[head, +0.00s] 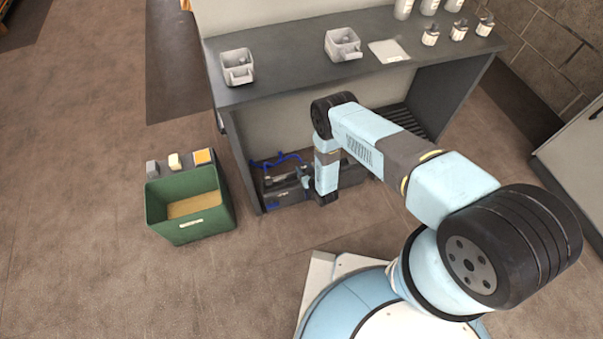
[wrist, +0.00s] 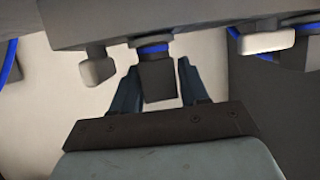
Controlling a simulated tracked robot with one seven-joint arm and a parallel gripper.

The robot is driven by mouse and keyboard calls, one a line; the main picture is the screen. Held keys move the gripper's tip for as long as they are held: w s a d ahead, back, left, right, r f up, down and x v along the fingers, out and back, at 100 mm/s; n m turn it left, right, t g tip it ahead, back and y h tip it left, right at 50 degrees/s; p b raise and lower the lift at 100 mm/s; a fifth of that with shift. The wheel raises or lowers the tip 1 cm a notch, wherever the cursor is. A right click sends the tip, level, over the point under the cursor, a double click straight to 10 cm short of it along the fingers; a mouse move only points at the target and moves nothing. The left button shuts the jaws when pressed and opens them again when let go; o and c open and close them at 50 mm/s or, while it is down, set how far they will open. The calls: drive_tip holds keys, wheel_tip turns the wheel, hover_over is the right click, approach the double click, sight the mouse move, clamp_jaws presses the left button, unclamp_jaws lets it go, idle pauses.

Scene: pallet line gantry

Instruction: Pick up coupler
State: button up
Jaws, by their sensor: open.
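What looks like the coupler, a dark square block (wrist: 157,80) with a blue ring above it, juts from a grey body (wrist: 200,18) in the wrist view. My gripper (wrist: 159,68) is open, with one dark finger on each side of the block. Narrow gaps show beside the block, and I cannot tell whether either finger touches it. In the head view my arm reaches under the bench, beside a dark unit (head: 285,190) with a blue hose (head: 283,160). There my gripper is mostly hidden, and I cannot make out the coupler.
Pale-tipped fittings stand left (wrist: 97,68) and right (wrist: 266,40) of the block. A green bin (head: 190,218) stands left on open floor.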

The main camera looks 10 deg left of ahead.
drive_tip(key=shift+x, duration=0.85)
drive_tip(key=shift+r, duration=0.1)
drive_tip(key=c, duration=0.8)
drive_tip(key=shift+r, duration=0.1)
